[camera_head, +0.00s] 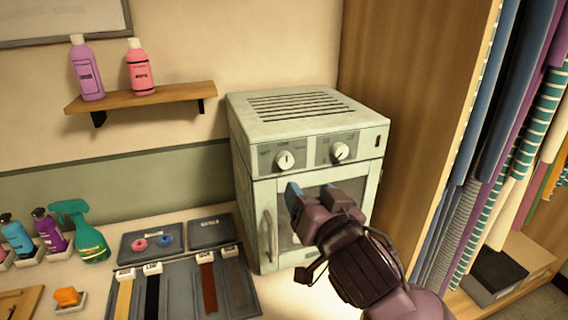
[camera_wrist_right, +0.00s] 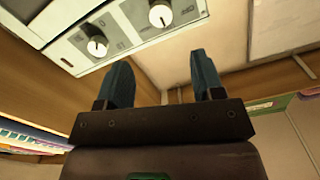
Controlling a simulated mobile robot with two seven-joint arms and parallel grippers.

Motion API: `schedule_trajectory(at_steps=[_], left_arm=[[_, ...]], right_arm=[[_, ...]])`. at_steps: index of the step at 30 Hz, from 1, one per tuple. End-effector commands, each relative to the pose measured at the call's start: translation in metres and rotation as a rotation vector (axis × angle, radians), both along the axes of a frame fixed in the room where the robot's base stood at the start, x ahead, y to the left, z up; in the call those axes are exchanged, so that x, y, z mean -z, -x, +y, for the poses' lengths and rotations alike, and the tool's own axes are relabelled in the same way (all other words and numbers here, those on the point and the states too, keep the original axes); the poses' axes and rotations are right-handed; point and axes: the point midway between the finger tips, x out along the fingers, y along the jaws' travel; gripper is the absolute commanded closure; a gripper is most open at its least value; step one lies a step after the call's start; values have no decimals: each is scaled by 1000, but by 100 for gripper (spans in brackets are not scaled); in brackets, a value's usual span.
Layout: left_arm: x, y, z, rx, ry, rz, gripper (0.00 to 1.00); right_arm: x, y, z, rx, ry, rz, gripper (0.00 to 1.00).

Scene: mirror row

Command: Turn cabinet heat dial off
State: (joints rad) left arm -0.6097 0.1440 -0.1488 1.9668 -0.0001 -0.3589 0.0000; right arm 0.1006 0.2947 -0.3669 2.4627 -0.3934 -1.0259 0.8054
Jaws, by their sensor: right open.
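The pale green cabinet (camera_head: 310,122) stands on the counter against the wall. Its upper front panel has two white dials, a left dial (camera_head: 285,160) and a right dial (camera_head: 340,151); the print around them is too small to read for certain. My right gripper (camera_head: 322,192) is in front of the cabinet door, below the dials and apart from them. In the right wrist view its two blue-grey fingers (camera_wrist_right: 163,80) are spread and empty. That view also shows one dial (camera_wrist_right: 97,46) near the left finger and the other dial (camera_wrist_right: 160,14) higher up. My left gripper is not in view.
A wooden panel (camera_head: 412,90) and hanging striped towels (camera_head: 500,170) stand close on the right. A shelf (camera_head: 150,96) holds two bottles.

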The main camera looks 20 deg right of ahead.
Motion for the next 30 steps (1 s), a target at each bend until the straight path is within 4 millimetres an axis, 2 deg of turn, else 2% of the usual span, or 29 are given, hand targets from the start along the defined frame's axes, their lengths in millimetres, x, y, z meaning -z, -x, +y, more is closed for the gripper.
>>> schedule_trajectory(at_steps=[5,18,24,30], left_arm=[[-2,3,-3,-2,8,5,33],[-7,5,-1,-3,4,16,33],[-8,6,-1,-4,4,19,33],[-8,7,-1,-4,4,20,33]], right_arm=[[-1,-18,1,0,1,0,38],[-1,-88,3,0,3,0,38],[0,-104,4,-1,2,-1,38],[0,-107,4,-1,0,-1,38]])
